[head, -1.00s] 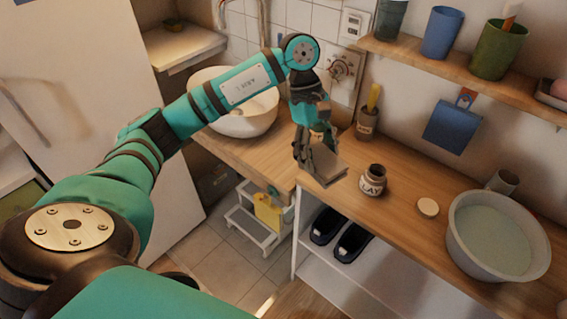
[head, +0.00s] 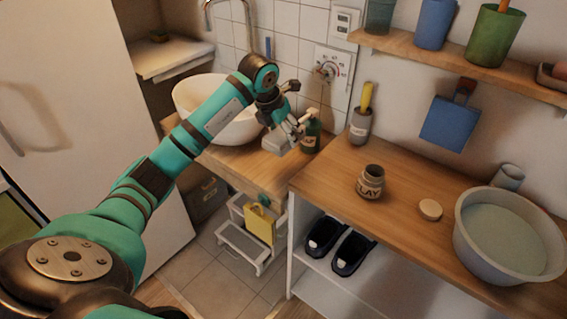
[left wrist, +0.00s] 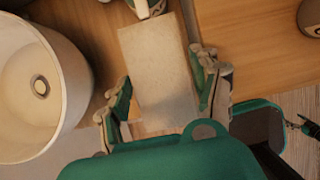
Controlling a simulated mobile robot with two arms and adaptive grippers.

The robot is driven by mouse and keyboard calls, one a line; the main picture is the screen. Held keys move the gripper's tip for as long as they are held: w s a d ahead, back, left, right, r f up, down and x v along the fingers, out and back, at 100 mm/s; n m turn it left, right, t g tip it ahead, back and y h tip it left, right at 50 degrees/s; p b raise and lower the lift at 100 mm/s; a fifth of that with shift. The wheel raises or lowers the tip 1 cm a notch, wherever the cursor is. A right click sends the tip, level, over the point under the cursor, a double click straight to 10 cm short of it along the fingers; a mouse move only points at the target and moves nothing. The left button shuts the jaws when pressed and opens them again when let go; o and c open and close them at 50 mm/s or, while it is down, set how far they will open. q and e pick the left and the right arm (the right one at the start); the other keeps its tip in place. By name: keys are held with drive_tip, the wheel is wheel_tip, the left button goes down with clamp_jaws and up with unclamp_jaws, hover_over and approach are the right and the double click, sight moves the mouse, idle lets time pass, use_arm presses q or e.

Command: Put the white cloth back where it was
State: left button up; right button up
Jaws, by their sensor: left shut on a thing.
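The white cloth (head: 276,142) looks like a flat, pale grey-white folded pad. My left gripper (head: 286,131) is shut on it and holds it over the lower wooden counter, right of the white basin. In the left wrist view the cloth (left wrist: 160,70) lies between the two fingers of the gripper (left wrist: 164,90), over the counter. I cannot tell how high it is above the wood. My right gripper is not in view.
The higher counter (head: 335,172) to the right carries a clay jar (head: 371,181), a round lid (head: 430,209) and a water-filled tub (head: 468,245).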

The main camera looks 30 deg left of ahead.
sight(273, 141)
use_arm(q)
wheel_tip(273, 141, down, 11)
drive_tip(key=shift+r, duration=0.1)
idle(0.3)
drive_tip(key=o, duration=0.8)
drive_tip(key=shift+r+p, duration=0.1)
drive_tip(key=shift+p, duration=0.2)
drive_tip(key=v, duration=1.1)
drive_tip(key=shift+s+r, duration=0.15)
drive_tip(key=shift+r, duration=0.2)
